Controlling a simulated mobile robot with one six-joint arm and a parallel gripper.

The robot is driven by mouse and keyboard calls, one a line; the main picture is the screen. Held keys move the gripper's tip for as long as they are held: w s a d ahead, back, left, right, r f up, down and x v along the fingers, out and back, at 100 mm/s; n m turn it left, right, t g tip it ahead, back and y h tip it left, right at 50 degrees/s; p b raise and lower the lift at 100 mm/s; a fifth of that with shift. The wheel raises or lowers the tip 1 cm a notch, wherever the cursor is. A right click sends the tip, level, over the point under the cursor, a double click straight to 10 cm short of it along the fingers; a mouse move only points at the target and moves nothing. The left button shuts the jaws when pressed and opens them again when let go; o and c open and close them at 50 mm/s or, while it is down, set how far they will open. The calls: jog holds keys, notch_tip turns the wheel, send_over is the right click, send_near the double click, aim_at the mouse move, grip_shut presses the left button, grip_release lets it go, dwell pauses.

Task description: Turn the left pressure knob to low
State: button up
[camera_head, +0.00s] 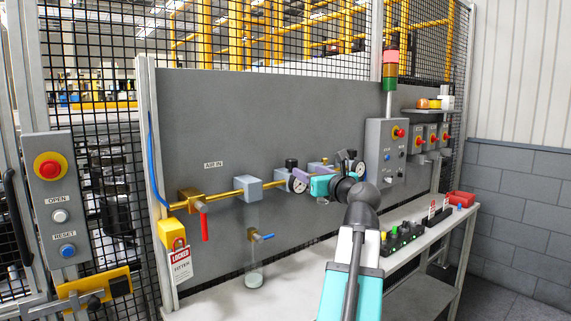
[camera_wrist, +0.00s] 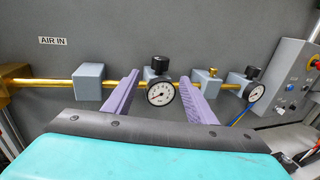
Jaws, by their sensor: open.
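The left pressure knob (camera_head: 291,163) is a black cap on a grey regulator block on the brass air line. Its round white gauge (camera_head: 297,182) sits just below it. In the wrist view the left knob (camera_wrist: 157,65) and its gauge (camera_wrist: 161,94) show between the two purple fingers of my gripper (camera_wrist: 159,78). My gripper, also in the head view (camera_head: 304,175), is open and empty in front of the left regulator. I cannot tell how far the fingertips are from the knob. A second black knob (camera_wrist: 253,72) with a gauge (camera_wrist: 255,92) is further right.
A brass valve with a red handle (camera_head: 204,222) and a yellow lockout with a tag (camera_head: 182,265) are at left. A blue-handled drain valve (camera_head: 262,237) hangs below the line. A grey control box (camera_head: 385,150) stands right. The bench (camera_head: 425,248) holds small parts.

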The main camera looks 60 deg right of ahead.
aim_at(294, 164)
dwell(0.4)
jog(key=shift+p+x, duration=0.65)
jog(key=shift+x, duration=6.2)
jog(key=c, duration=1)
jog(key=shift+c, duration=0.2)
